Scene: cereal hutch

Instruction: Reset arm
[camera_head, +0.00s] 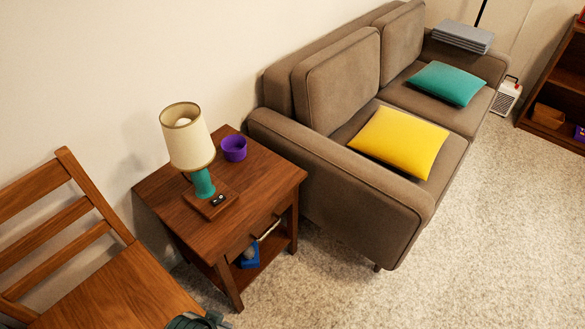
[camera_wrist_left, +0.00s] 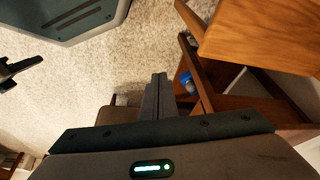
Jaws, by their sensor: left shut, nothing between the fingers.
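My left gripper (camera_head: 205,321) shows only in part at the bottom edge of the head view, in front of the wooden chair seat. In the left wrist view its two dark fingers (camera_wrist_left: 158,92) are together, with nothing between them. It is apart from the side table (camera_head: 222,208). A dark finger-like part (camera_wrist_left: 20,69) at the left edge of the wrist view may be my right gripper; its jaws cannot be made out. The right gripper does not show in the head view.
The wooden chair (camera_head: 118,289) stands close by at lower left. The side table holds a lamp (camera_head: 189,146) and a purple bowl (camera_head: 234,148); a blue item (camera_head: 249,256) is on its lower shelf. A brown sofa (camera_head: 352,192) stands beyond. The carpet at right is clear.

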